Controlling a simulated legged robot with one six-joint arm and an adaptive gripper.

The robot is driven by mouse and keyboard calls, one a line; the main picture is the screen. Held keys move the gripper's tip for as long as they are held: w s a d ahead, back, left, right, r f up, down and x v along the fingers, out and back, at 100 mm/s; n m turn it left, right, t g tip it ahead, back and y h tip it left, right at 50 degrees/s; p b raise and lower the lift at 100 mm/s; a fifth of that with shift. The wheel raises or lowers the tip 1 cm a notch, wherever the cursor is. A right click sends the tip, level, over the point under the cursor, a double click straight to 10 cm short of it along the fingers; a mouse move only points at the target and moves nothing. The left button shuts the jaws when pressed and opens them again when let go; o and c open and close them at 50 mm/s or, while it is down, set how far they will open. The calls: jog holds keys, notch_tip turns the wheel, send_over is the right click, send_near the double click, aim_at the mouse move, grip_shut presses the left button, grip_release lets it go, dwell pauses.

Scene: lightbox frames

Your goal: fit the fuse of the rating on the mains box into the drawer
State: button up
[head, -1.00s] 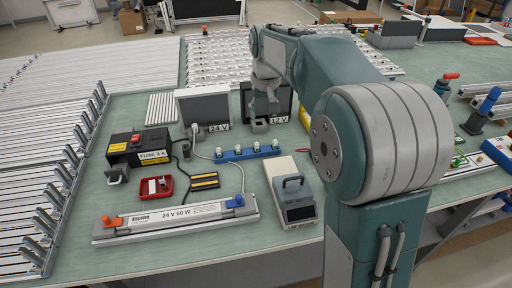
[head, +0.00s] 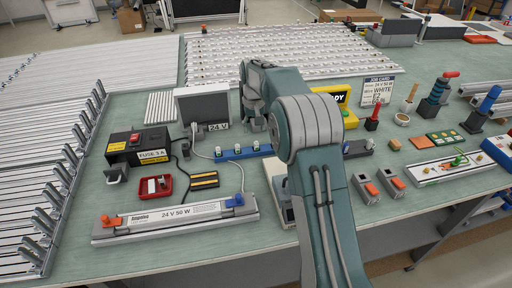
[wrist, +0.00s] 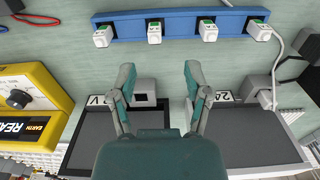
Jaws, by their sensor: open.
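My gripper (wrist: 160,82) is open and empty in the wrist view, pointing towards the blue rail.
A blue rail (wrist: 180,23) with several white-green plugs lies ahead of my gripper. A grey panel (head: 203,106) marked 24 V stands behind the rail. A yellow tester (wrist: 28,108) is at the left in the wrist view. A lamp bar (head: 175,217) marked 24 V 50 W lies in front.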

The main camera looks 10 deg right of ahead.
aim_at(256, 141)
jog(key=f, duration=0.7)
jog(key=shift+s+d, duration=0.15)
jog(key=shift+d, duration=0.1)
jog(key=shift+c, duration=0.3)
grip_shut()
